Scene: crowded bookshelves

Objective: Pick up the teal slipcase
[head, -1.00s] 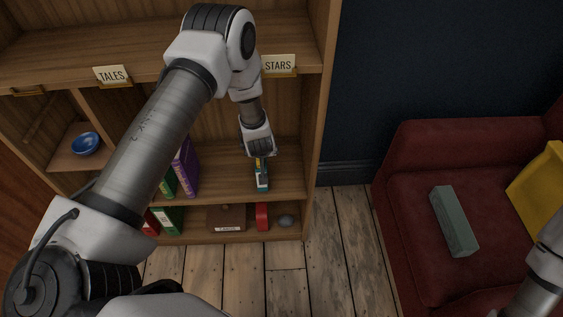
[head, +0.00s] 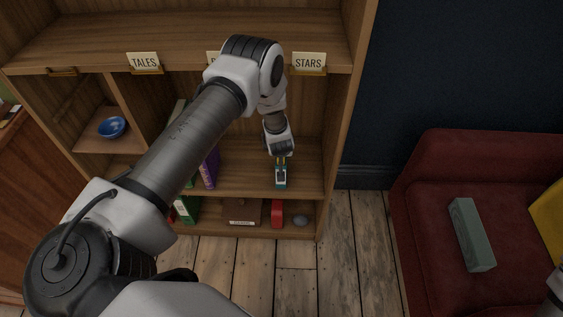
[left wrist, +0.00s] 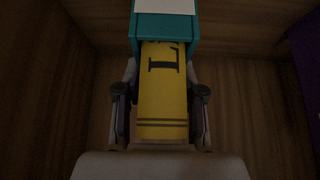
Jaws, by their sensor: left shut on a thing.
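The teal slipcase (head: 281,182) stands on the shelf board under the STARS label, below my left gripper (head: 281,163). In the left wrist view the slipcase (left wrist: 165,28) fills the top middle, with a pale label on it. A yellow book (left wrist: 162,95) with dark lettering sticks out of it towards me. My left gripper (left wrist: 161,92) has one finger on each side of the yellow book and is shut on it. The exact finger contact is dark. Only a piece of my right arm shows at the lower right edge; its gripper is out of view.
A purple book (head: 209,168) stands left of the slipcase. Below are a red item (head: 277,212), a brown box (head: 243,212) and a grey stone (head: 300,221). A blue bowl (head: 112,127) sits at left. A grey-green box (head: 471,235) lies on the red sofa (head: 430,190).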

